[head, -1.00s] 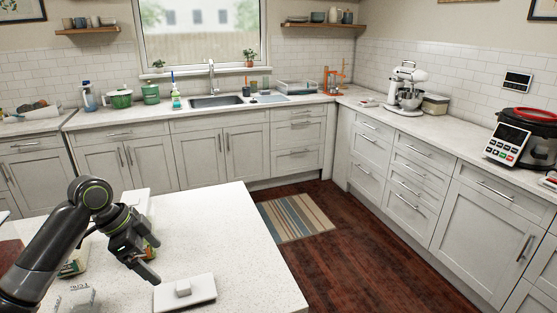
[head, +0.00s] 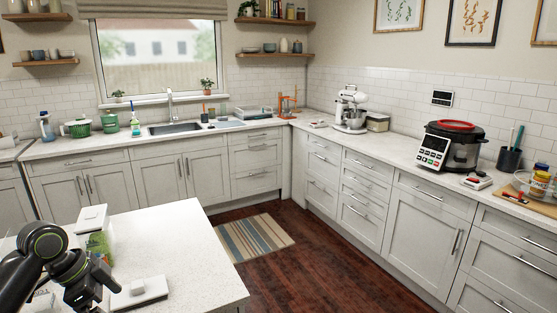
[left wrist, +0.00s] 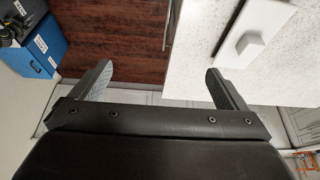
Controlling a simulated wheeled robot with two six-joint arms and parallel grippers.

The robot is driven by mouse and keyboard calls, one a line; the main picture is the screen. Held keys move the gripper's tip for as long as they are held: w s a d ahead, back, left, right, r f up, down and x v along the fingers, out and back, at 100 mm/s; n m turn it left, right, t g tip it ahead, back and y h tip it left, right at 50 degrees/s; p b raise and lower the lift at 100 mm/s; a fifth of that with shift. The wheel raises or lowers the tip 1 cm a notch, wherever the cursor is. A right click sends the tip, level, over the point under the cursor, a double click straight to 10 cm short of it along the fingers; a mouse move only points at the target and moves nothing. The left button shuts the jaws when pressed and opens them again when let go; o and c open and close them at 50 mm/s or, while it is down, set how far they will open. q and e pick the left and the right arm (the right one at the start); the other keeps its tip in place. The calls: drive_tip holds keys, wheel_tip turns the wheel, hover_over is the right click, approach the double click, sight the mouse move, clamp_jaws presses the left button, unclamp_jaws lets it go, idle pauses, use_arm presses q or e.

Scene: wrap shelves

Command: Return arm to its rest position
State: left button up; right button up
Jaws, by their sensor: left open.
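My left gripper (head: 98,290) is at the lower left of the head view, over the white island countertop (head: 185,245). In the left wrist view its two fingers (left wrist: 158,88) stand wide apart with nothing between them. A white lidded dish or block on a flat base (head: 138,292) lies on the island just right of the gripper, apart from it. It also shows at the upper right of the left wrist view (left wrist: 250,45). My right gripper is in neither view.
A striped rug (head: 245,245) lies on the dark wood floor. In the left wrist view, a blue box (left wrist: 38,55) is at the upper left. The island's right part is clear.

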use_arm(q)
drive_tip(key=s+d+f+n+y, duration=0.1)
drive_tip(key=s+d+f+n, duration=0.15)
drive_tip(key=s+f, duration=0.5)
drive_tip(key=s+d+f+n+y, duration=0.1)
drive_tip(key=s+d+f+n, duration=0.2)
drive_tip(key=f, duration=0.7)
drive_tip(key=s+f+n+t+y, duration=0.1)
drive_tip(key=s+f+n+y, duration=0.15)
drive_tip(key=s+n, duration=0.9)
drive_tip(key=s+f+m+g, duration=0.1)
drive_tip(key=s+f+m, duration=0.15)
drive_tip(key=f, duration=1.05)
drive_tip(key=s+f+m, duration=0.2)
drive_tip(key=s+f, duration=0.1)
drive_tip(key=f, duration=1)
drive_tip(key=s+f+g, duration=0.1)
drive_tip(key=s+f, duration=1.3)
drive_tip(key=shift+d, duration=0.25)
